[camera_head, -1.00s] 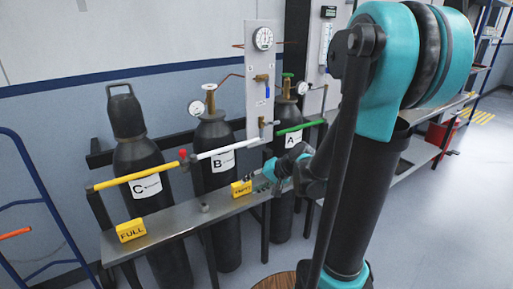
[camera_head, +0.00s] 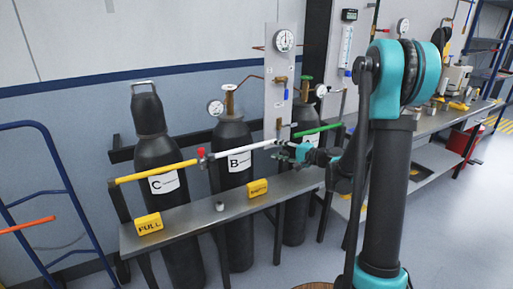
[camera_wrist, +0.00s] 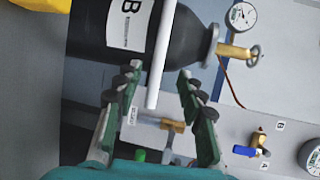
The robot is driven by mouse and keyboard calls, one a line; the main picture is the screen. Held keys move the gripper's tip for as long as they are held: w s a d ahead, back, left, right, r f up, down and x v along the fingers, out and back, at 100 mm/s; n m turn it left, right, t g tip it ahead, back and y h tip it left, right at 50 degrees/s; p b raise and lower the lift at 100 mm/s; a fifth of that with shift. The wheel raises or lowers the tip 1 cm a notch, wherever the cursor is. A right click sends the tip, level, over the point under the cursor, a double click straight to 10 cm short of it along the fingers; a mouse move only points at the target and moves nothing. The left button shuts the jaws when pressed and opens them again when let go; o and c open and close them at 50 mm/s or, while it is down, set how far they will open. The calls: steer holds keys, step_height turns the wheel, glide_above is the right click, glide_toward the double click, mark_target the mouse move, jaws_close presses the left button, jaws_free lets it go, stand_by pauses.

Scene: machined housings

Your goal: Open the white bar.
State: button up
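The white bar (camera_head: 240,149) runs across the front of the black cylinder labelled B (camera_head: 234,175). It lies roughly in line between the yellow bar and the green bar. My gripper (camera_head: 280,152) is at the bar's right end. In the wrist view, the white bar (camera_wrist: 157,58) passes between the two green fingers of my gripper (camera_wrist: 160,72), which are spread apart. A gap shows on each side of the bar, and the bar's free end lies between the fingers. The contact between finger pads and bar is not visible.
A yellow bar (camera_head: 158,173) crosses cylinder C at left, and a green bar (camera_head: 317,130) is at right. A grey shelf (camera_head: 185,220) below carries yellow signs. A gauge panel (camera_head: 277,80) stands behind. A blue cart frame (camera_head: 52,205) is at far left.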

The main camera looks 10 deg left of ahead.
mark_target(257, 146)
steer(key=x, duration=1.2)
steer(key=shift+s, duration=0.1)
steer(key=shift+c, duration=0.3)
jaws_close()
